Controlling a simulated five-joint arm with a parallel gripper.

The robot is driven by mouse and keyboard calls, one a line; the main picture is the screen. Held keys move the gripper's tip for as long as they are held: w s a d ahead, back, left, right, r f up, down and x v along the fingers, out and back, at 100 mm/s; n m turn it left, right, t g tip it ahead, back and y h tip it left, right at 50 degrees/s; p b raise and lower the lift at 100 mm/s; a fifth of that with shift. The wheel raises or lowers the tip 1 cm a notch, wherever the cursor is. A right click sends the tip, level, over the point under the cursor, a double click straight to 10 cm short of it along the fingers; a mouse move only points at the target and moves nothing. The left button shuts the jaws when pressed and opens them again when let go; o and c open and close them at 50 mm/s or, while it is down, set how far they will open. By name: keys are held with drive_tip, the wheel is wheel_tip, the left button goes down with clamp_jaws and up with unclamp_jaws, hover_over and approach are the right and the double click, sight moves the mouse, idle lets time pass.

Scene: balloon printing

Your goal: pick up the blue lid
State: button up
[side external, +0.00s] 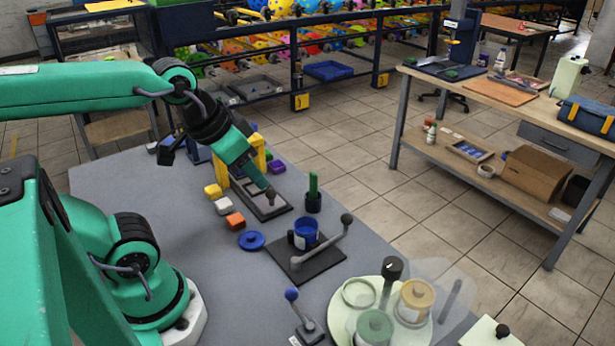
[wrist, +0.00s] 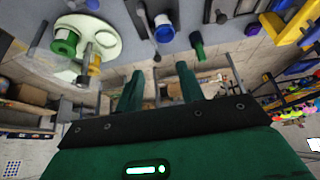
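The blue lid (side external: 251,240) is a flat round disc with a raised middle, lying on the grey table left of the blue cup (side external: 306,233). I cannot make the lid out in the wrist view. My gripper (side external: 270,193) points down and to the right, above and beyond the lid, near a dark frame on the table. In the wrist view, the two green fingers of my gripper (wrist: 159,78) stand apart with nothing held between them. The blue cup also shows there (wrist: 163,30).
The blue cup stands on a dark plate with a lever (side external: 324,244). A green stick in a dark holder (side external: 313,195) is near my gripper. Orange (side external: 236,221), white and yellow blocks lie behind the lid. A round pale tray (side external: 340,310) with jars is at front right.

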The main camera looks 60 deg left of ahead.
drive_tip(key=shift+o, duration=0.2)
drive_tip(key=o, duration=0.6)
drive_tip(key=w+a+f+m+g, duration=0.1)
drive_tip(key=a+f, duration=0.2)
drive_tip(key=f, duration=0.2)
drive_tip(key=w+a+f+m+g, duration=0.1)
drive_tip(key=a+f+g, duration=0.1)
drive_tip(key=f, duration=0.3)
drive_tip(key=w+a+f+g, duration=0.1)
drive_tip(key=a+f+g, duration=0.1)
drive_tip(key=a+f, duration=0.2)
drive_tip(key=shift+a+f+m, duration=0.3)
drive_tip(key=shift+f+m, duration=0.1)
drive_tip(key=shift+f, duration=0.5)
drive_tip(key=shift+a+f+g, duration=0.25)
drive_tip(key=shift+f+g, duration=0.05)
drive_tip(key=shift+f, duration=0.2)
